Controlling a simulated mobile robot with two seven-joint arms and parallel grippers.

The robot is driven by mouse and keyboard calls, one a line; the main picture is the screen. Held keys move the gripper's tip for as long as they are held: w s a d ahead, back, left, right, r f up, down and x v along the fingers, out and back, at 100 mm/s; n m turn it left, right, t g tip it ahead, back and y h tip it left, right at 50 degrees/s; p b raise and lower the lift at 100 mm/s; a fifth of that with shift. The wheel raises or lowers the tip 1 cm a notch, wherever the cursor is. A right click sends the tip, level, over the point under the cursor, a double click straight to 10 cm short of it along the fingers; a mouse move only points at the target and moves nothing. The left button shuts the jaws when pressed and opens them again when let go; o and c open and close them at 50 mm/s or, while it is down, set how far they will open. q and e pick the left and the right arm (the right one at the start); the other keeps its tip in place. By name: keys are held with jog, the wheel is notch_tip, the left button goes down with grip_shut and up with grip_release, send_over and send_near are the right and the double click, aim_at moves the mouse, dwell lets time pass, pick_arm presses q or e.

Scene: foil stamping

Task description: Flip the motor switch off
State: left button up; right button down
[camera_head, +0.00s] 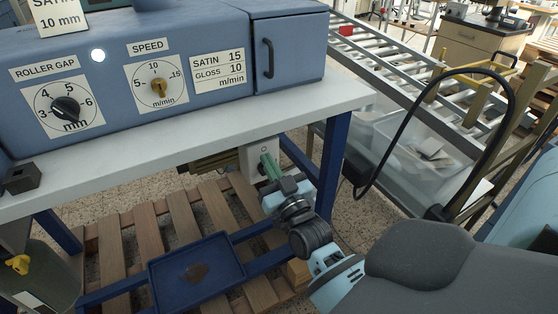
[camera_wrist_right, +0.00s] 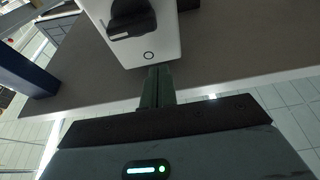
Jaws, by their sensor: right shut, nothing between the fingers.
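A pale switch box (camera_head: 249,160) hangs under the front edge of the worktable. In the right wrist view the switch box (camera_wrist_right: 169,48) carries a black switch knob (camera_wrist_right: 131,18) and a small ring mark below the knob. My right gripper (camera_head: 267,160) is in front of the box, its greenish fingers pointing up at it. In the right wrist view the fingers (camera_wrist_right: 158,72) are shut and empty, their tips at the box's lower edge, below the ring mark. I cannot tell whether they touch the box. My left gripper is not in view.
The blue machine (camera_head: 210,55) with roller gap and speed dials stands on the white worktable (camera_head: 200,137). The blue table leg (camera_head: 333,160) is just right of my right gripper. A blue tray (camera_head: 226,262) sits low over a wooden pallet. A roller conveyor (camera_head: 385,62) is at right.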

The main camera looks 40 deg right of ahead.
jog(key=f, duration=0.2)
jog(key=w+f+b, duration=0.1)
jog(key=shift+d+f, duration=0.15)
jog(key=shift+f, duration=0.2)
jog(key=shift+f+n+y+p, duration=0.1)
jog(key=shift+n+y+p, duration=0.4)
jog(key=shift+n, duration=0.5)
